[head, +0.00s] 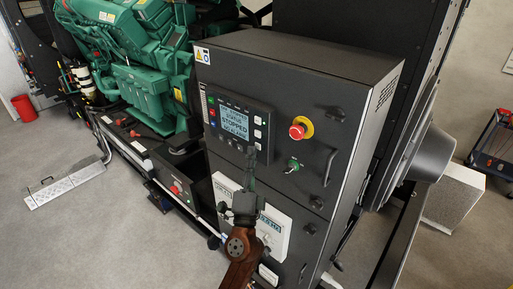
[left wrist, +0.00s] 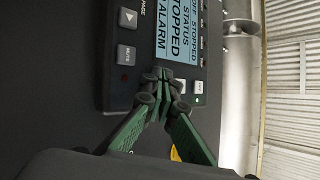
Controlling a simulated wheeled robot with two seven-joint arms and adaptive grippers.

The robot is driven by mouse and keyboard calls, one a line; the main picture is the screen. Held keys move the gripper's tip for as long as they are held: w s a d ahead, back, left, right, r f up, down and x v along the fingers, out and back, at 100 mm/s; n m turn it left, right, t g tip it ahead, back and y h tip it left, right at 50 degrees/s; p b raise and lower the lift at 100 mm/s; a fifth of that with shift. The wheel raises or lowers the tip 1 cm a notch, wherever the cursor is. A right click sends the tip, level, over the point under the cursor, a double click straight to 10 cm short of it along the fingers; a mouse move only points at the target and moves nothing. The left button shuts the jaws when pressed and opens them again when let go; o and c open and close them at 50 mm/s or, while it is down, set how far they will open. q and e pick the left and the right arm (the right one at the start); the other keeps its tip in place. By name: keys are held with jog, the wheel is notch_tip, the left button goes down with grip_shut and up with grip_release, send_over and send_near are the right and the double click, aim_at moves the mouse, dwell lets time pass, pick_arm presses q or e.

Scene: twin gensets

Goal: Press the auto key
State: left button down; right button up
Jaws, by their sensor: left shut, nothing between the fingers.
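The genset controller (head: 237,126) is a dark unit with a lit screen reading STOPPED and keys around it. It also shows turned sideways in the left wrist view (left wrist: 121,85). My left gripper (head: 251,160) is shut and empty, its tips (left wrist: 165,85) overlapping the controller's lower right corner. Whether they touch it I cannot tell. Pale keys (left wrist: 198,87) of the right column show beside the tips, and a mute key (left wrist: 126,55) lies on the bottom row. I cannot read which key is auto; the fingers may hide some keys. My right gripper is not in view.
A red emergency stop (head: 300,128) on yellow and a green switch (head: 293,166) sit right of the controller on the dark cabinet (head: 325,90). A white metering panel (head: 275,232) is below. The green engine (head: 140,70) stands left. Open floor (head: 90,235) lies front left.

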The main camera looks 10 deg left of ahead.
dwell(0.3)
pick_arm(q)
jog(key=shift+s+a, duration=0.3)
jog(key=shift+s, duration=0.2)
jog(key=s+a+p, duration=0.1)
jog(key=s+a, duration=0.2)
jog(key=s, duration=0.2)
jog(key=shift+a+p, duration=0.2)
jog(key=shift+p, duration=0.2)
dwell(0.5)
